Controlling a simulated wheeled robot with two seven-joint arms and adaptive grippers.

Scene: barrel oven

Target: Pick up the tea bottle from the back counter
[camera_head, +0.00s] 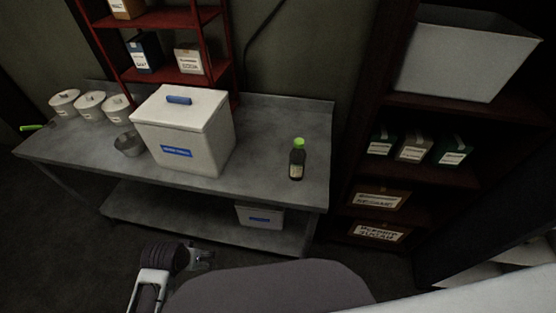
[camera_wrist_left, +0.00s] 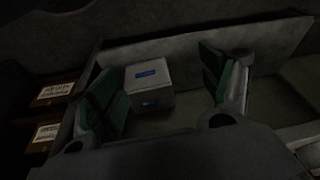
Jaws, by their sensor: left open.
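The tea bottle (camera_head: 297,162) is dark with a bright green cap and a pale label. It stands upright on the right part of the grey metal back counter (camera_head: 265,165). My left gripper (camera_head: 203,258) is low in front of the counter, to the left of the bottle and apart from it. In the left wrist view, the two green-padded fingers of the left gripper (camera_wrist_left: 166,95) are spread with nothing held between them. The bottle cannot be made out in that view. My right gripper is not in view.
A large white lidded box (camera_head: 185,135) and a metal bowl (camera_head: 129,145) stand left of the bottle. A dark shelf unit (camera_head: 435,175) stands right. The counter around the bottle is clear.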

